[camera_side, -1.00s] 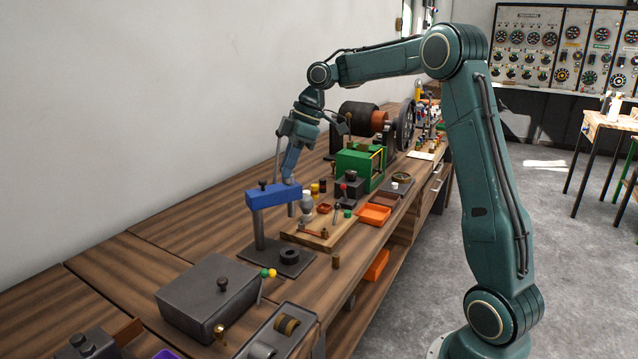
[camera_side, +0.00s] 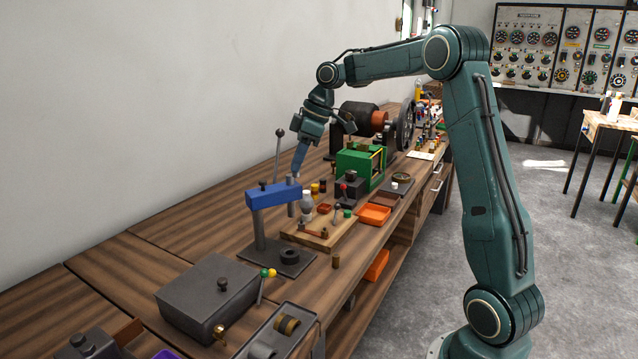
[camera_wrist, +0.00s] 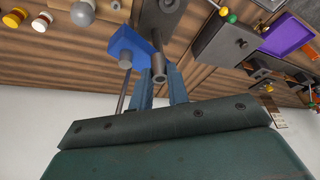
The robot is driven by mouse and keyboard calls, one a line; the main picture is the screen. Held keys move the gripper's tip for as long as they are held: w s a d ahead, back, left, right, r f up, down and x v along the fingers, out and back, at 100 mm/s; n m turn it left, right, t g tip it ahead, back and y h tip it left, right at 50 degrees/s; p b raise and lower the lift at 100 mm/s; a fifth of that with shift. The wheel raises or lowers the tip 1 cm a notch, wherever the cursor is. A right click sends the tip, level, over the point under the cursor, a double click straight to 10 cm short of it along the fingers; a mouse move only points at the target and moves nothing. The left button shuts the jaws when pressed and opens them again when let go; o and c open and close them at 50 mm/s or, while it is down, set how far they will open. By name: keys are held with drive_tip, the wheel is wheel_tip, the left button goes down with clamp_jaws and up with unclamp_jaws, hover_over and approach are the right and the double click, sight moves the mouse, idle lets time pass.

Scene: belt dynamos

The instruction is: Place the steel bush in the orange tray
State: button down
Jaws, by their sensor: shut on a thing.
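My gripper (camera_side: 297,173) is at the right end of the blue head of a small press, close above it. In the wrist view its two fingers (camera_wrist: 160,72) close on a grey metal cylinder (camera_wrist: 159,60) that shows between them. I cannot tell for sure whether this cylinder is the steel bush or part of the press. The orange tray (camera_side: 374,214) lies on the bench right of the wooden board, and it looks empty. It does not show in the wrist view.
The blue press head (camera_side: 272,194) stands on a dark post, with a tall ball-topped lever (camera_side: 279,145) behind it. A dark ring (camera_side: 289,256) lies on its base. A wooden board (camera_side: 325,236) with small parts and a green machine (camera_side: 360,165) stand nearby. A lidded grey box (camera_side: 205,292) is in front.

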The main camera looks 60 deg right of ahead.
drive_tip(key=s+d+m+h, duration=0.3)
drive_tip(key=d+m, duration=0.5)
drive_tip(key=d, duration=0.7)
drive_tip(key=m+h, duration=0.3)
drive_tip(key=m, duration=0.4)
hover_over(371, 215)
drive_tip(key=s+a, duration=0.1)
drive_tip(key=f, duration=1.7)
drive_tip(key=shift+s+a, duration=0.2)
drive_tip(key=shift+f, duration=2.15)
drive_tip(key=shift+f, duration=0.15)
drive_tip(key=c, duration=1.3)
unclamp_jaws()
drive_tip(key=shift+c, duration=0.2)
